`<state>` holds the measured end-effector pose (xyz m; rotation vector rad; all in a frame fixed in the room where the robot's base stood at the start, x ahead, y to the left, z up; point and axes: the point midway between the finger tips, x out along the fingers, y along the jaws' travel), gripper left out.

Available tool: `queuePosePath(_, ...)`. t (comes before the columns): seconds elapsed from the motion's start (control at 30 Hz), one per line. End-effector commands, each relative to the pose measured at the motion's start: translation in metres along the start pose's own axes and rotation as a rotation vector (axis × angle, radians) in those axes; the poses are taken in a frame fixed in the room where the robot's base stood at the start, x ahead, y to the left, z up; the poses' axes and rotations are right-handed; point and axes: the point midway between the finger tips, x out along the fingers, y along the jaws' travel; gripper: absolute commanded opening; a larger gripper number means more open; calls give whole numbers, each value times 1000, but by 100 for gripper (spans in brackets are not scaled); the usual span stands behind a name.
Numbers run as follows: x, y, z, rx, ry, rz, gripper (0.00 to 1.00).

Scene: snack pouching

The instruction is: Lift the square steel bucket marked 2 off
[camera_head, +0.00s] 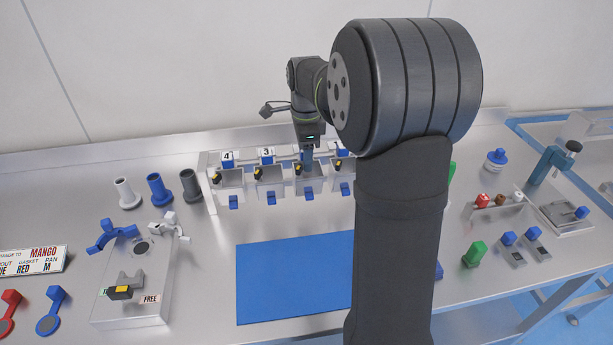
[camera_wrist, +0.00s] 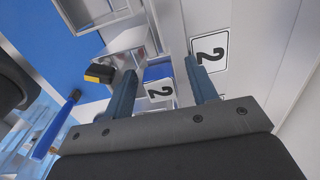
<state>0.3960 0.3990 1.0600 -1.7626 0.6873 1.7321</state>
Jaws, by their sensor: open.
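A row of square steel buckets hangs along a steel rail at the back of the bench. The bucket in line with my gripper (camera_head: 307,158) is the third from the left (camera_head: 309,180); its number is hidden by my gripper in the head view. In the wrist view, a white tag marked 2 (camera_wrist: 159,91) shows between the two blue-grey fingers of my open gripper (camera_wrist: 160,74). A second plate marked 2 (camera_wrist: 209,52) is on the rail, near the right finger. I cannot tell whether the fingers touch the bucket.
Buckets marked 4 (camera_head: 229,181) and 3 (camera_head: 268,179) hang close on the left, and another (camera_head: 343,172) on the right. A blue mat (camera_head: 290,280) lies clear in front. My arm hides part of the bench.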

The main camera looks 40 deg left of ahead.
Motion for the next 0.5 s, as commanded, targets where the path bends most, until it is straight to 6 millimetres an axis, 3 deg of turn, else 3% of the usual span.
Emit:
queuePosePath(0.2,30,0,1,1,-1,0,53)
queuePosePath(0.47,33,0,1,1,-1,-2,53)
queuePosePath(0.5,33,0,1,1,-1,-2,49)
